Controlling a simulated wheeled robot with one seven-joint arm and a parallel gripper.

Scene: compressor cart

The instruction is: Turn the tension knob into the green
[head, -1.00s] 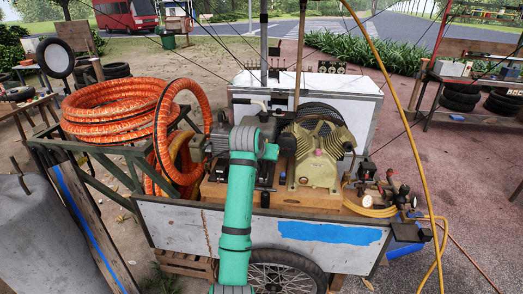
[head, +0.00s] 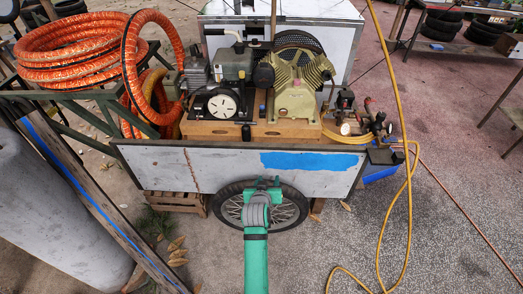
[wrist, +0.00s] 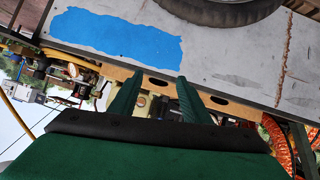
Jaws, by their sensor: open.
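On the cart's wooden base stands an olive compressor (head: 296,85) with a dark belt wheel (head: 297,42) behind it. A grey motor (head: 234,66) sits to its left. A round white dial (head: 222,104) with dark marks faces me below the motor. A small black knob-like part (head: 246,132) stands at the base's front edge; I cannot tell whether it is the tension knob. No green zone can be made out. My gripper (head: 262,183) is open and empty, low in front of the cart's wheel. In the wrist view my spread fingers (wrist: 157,80) point toward the cart's side panel.
The cart's white side panel (head: 225,168) with a blue patch (head: 310,161) rises between my gripper and the machinery. Orange hose coils (head: 75,50) are at left, a grey tank (head: 55,215) at lower left. A yellow hose (head: 409,130) hangs at right. Ground at lower right is mostly free.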

